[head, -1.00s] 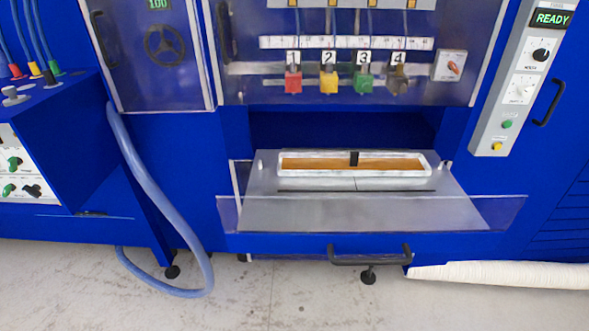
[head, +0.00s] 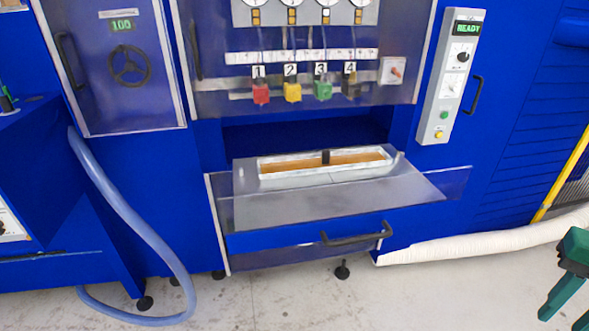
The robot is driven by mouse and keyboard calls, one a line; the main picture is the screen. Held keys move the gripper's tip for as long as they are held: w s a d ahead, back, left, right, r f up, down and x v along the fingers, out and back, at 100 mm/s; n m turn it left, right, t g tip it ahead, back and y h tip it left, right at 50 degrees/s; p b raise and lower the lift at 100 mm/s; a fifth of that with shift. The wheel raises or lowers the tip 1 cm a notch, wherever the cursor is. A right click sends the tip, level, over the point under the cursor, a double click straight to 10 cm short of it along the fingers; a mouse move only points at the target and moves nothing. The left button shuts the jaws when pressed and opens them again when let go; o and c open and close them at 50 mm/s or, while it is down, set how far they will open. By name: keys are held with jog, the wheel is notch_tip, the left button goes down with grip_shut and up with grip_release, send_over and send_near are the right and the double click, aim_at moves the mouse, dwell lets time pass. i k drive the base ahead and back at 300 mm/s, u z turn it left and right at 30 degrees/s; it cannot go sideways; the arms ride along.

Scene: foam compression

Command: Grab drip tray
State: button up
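The drip tray (head: 285,171) is a long, shallow, pale-rimmed tray with brown liquid in it and a black grip (head: 326,157) at its middle. It sits on the grey metal shelf (head: 300,205) of the blue machine's open front bay. My gripper (head: 563,317) shows in dark green at the lower right edge, partly cut off by the frame. Its two fingers point down and stand apart with nothing between them. It is far to the right of the tray, touching nothing.
A clear guard (head: 265,262) with a black handle (head: 352,236) hangs at the shelf's front. A white hose (head: 440,248) lies on the right, with a yellow pole (head: 565,170) behind. A blue hose (head: 130,225) loops at left. The front floor (head: 420,300) is clear.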

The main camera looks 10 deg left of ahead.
aim_at(326, 161)
jog(key=u, duration=0.15)
jog(key=i, duration=1)
jog(key=z, duration=0.25)
